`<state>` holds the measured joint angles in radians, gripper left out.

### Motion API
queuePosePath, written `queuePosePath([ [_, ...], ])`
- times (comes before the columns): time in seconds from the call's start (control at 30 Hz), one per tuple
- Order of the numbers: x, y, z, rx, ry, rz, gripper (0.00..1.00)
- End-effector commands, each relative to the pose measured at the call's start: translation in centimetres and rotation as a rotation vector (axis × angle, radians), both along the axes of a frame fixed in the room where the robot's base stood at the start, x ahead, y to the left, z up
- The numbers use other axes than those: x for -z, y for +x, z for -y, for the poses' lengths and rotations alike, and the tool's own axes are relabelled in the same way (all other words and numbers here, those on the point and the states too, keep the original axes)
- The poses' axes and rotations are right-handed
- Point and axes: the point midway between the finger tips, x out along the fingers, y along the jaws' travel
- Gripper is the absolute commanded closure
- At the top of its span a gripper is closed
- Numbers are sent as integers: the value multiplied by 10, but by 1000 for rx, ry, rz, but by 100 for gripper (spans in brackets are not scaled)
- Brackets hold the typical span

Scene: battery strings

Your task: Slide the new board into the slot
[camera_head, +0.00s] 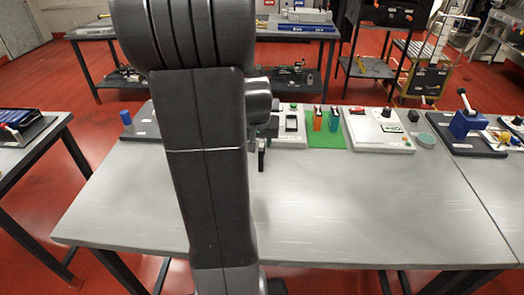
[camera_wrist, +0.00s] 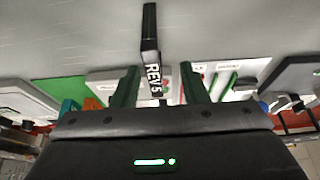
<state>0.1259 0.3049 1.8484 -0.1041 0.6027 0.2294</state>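My gripper (camera_wrist: 160,80) points toward the table, its two green fingers showing in the wrist view. Between them is a narrow black board with a "REV 5" label (camera_wrist: 153,80). It reaches out past the fingertips and appears held, though the contact is partly hidden. In the head view the lower dark end of the board (camera_head: 262,158) shows beside my arm, against the table top. A white device (camera_head: 291,128) with a dark opening stands close to the right of it. I cannot tell whether that opening is the slot; the board appears outside it.
The grey table (camera_head: 350,215) is bare toward the front. A green mat (camera_head: 326,141) with orange and green upright pieces, a white knobbed device (camera_head: 378,133) and a blue clamp fixture (camera_head: 467,124) stand along the back. My arm hides part of the table's left half.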

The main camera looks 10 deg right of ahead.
Motion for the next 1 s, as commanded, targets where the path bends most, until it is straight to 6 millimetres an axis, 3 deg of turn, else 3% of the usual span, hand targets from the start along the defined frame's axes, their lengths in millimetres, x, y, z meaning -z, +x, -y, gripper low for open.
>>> queuePosePath([
  [0.5,42,21,14,0,0,-3,60],
  [0.83,46,23,15,0,0,1,60],
  [1.0,46,23,15,0,0,1,91],
])
